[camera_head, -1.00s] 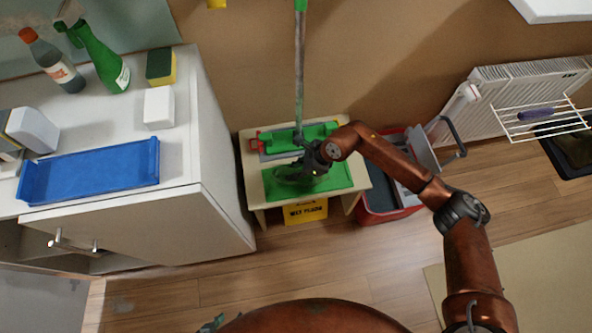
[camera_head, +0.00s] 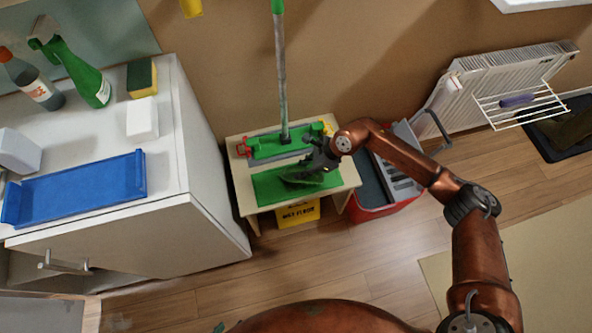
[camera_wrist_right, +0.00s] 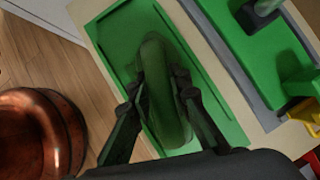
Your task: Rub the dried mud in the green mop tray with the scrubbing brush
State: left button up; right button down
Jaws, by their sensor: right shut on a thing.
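The green mop tray (camera_head: 270,190) lies on the front of a low wooden table; it also shows in the right wrist view (camera_wrist_right: 108,38). My right gripper (camera_head: 312,170) is over the tray's right half, shut on the green scrubbing brush (camera_head: 303,181). In the right wrist view the brush (camera_wrist_right: 154,75) sits between the fingers and points into the tray, low over or touching its floor; I cannot tell which. The brush and fingers hide part of the tray floor. I cannot make out the dried mud clearly. My left gripper is not in view.
A mop (camera_head: 282,90) with a green head stands upright behind the tray. A yellow sign (camera_head: 298,214) is under the table, and a red bucket (camera_head: 375,212) stands at its right. A white cabinet (camera_head: 205,160) with a blue tray (camera_head: 75,192) is at the left.

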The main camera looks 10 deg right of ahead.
jog(key=shift+d+f, duration=0.2)
jog(key=shift+d, duration=3.65)
jog(key=shift+d+r, duration=0.1)
jog(key=shift+r, duration=0.45)
jog(key=r, duration=0.2)
jog(key=r+p, duration=0.2)
jog(key=r, duration=0.1)
jog(key=shift+w+a+r, duration=0.1)
jog(key=shift+a+r, duration=0.2)
jog(key=shift+a, duration=0.1)
jog(key=shift+f, duration=0.1)
notch_tip(320, 180, up, 3)
jog(key=shift+r+p, duration=0.1)
jog(key=shift+p, duration=0.85)
